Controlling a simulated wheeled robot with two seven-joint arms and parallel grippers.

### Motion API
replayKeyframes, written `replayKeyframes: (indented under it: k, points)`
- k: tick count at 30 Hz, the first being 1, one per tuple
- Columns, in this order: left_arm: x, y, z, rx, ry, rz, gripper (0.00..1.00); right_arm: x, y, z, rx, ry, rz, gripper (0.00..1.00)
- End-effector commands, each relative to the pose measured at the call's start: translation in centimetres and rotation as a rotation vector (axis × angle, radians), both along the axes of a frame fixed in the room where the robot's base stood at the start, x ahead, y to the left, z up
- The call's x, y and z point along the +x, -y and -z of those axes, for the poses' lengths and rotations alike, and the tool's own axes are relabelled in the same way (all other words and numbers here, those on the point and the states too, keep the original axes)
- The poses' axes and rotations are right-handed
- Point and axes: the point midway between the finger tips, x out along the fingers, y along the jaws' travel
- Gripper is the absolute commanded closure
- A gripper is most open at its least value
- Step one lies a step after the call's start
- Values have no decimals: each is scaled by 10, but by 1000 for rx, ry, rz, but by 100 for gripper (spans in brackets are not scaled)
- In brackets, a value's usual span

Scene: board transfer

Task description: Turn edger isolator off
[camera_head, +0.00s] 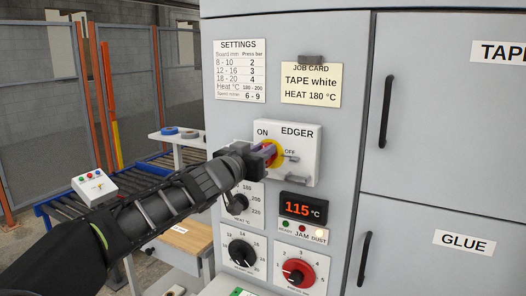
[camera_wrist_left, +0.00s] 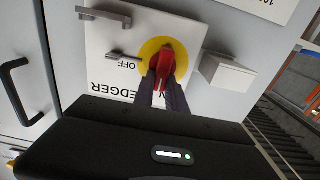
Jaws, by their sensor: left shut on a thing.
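The edger isolator is a white box (camera_head: 304,137) on the grey machine front, marked ON, OFF and EDGER. Its red handle (camera_wrist_left: 166,62) sits on a yellow disc (camera_wrist_left: 150,48) in the left wrist view. There the handle stands nearly upright in the picture, in line with the fingers, and does not point at the OFF mark on its left. My left gripper (camera_head: 267,150) is shut on the handle and hides most of it in the head view. The yellow disc edge (camera_head: 277,158) shows behind the fingers. My right gripper is not in view.
A small grey latch (camera_head: 291,158) projects below OFF. Below the isolator are a heat dial (camera_head: 237,204), a display reading 115 °C (camera_head: 298,208), a black dial (camera_head: 242,253) and a red dial (camera_head: 298,271). Door handles (camera_head: 386,111) stand out at right.

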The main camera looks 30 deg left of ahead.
Motion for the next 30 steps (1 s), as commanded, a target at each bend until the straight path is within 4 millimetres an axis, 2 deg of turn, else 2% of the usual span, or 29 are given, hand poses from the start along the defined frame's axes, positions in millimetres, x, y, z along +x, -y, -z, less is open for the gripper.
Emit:
replayKeyframes:
  k: [17, 30]
  points:
    - [0, 1, 0, 43, -1, 0, 100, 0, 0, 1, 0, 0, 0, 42]
    - [0, 6, 2, 320, -7, 0, 100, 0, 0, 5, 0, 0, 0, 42]
